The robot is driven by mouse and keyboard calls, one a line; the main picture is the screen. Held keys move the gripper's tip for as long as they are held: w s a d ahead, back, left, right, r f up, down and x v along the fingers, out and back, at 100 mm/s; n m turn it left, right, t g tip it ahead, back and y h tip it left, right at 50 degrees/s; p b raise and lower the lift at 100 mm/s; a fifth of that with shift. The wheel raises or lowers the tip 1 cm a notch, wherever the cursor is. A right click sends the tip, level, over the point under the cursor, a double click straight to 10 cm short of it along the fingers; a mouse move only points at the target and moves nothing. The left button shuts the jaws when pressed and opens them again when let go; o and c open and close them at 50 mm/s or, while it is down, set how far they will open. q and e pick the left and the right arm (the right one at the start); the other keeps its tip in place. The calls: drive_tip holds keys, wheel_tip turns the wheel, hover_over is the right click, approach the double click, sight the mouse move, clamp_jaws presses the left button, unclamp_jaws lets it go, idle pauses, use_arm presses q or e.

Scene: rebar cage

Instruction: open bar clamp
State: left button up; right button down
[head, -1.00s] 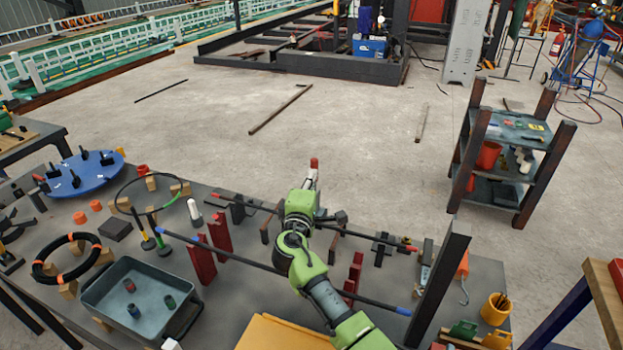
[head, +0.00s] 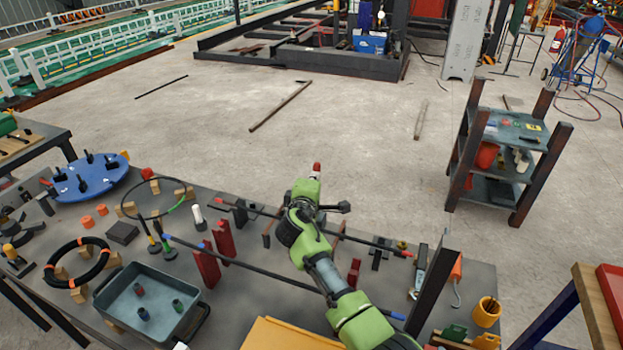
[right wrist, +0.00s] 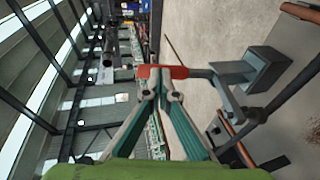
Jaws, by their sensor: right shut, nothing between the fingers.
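A dark bar with a grey block (right wrist: 262,68) shows right of the fingertips there. In the head view a dark piece with a knobbed end (head: 344,207) sticks out right of the gripper. It may be part of the bar clamp, but I cannot tell. My arm hides part of the bench. My left gripper is out of view.
A red-tipped bar (head: 375,244) and a blue-ended bar (head: 250,268) run across the bench. A grey tray (head: 107,297), black ring (head: 50,270) and blue disc (head: 90,190) are at left. A dark post (head: 430,290) rises at right. A shelf (head: 500,165) stands beyond.

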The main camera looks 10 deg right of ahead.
sight(319, 171)
drive_tip(key=w+d+g+p, duration=0.1)
drive_tip(key=w+d+p, duration=0.1)
drive_tip(key=shift+w+r+g+y, duration=0.15)
drive_tip(key=shift+w+g+y, duration=0.15)
drive_tip(key=shift+g, duration=0.1)
drive_tip(key=shift+w+d+f, duration=0.15)
drive_tip(key=shift+w+f, duration=0.05)
drive_tip(key=shift+w, duration=0.1)
use_arm(q)
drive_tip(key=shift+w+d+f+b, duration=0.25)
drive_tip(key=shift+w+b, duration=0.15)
drive_tip(key=shift+b, duration=1.35)
use_arm(e)
drive_tip(key=w+d+f+g+y, duration=0.2)
drive_tip(key=w+d+f+g, duration=0.1)
drive_tip(key=w, duration=0.1)
drive_tip(key=shift+w+f+m+g, duration=0.25)
drive_tip(key=shift+f+m+g, duration=0.05)
drive_tip(key=shift+m+g, duration=0.1)
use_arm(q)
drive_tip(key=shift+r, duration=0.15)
use_arm(e)
drive_tip(key=shift+r, duration=0.1)
